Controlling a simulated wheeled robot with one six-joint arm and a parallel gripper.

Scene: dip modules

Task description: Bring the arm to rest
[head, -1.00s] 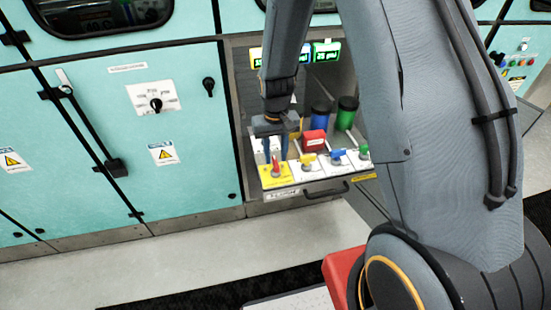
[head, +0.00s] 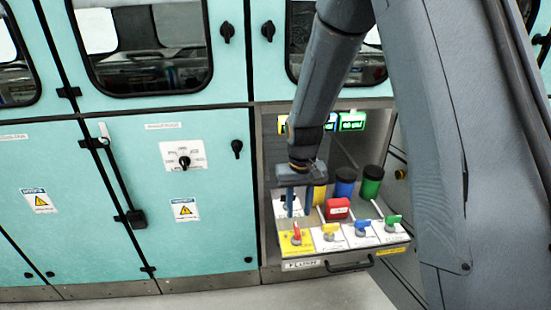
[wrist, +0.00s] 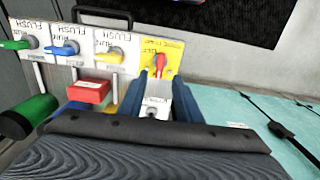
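My gripper (head: 299,213) hangs from my arm over the pull-out panel (head: 348,257), just behind and above the red valve handle (head: 296,233) on its yellow plate. Its two blue fingers are apart with nothing between them; they also show in the wrist view (wrist: 160,88). There the red handle (wrist: 160,62) lies just beyond the fingertips, apparently not touched. Yellow (head: 328,231), blue (head: 362,226) and green (head: 392,220) handles stand in a row to its right in the head view. My upper arm hides part of the cabinet behind.
Behind the row are a red box (head: 337,209), a blue container (head: 345,183) and a green container (head: 372,183) in the recess. A lit green display (head: 352,121) is above. Teal cabinet doors (head: 220,230) flank the left. Grey floor (head: 220,300) is clear in front.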

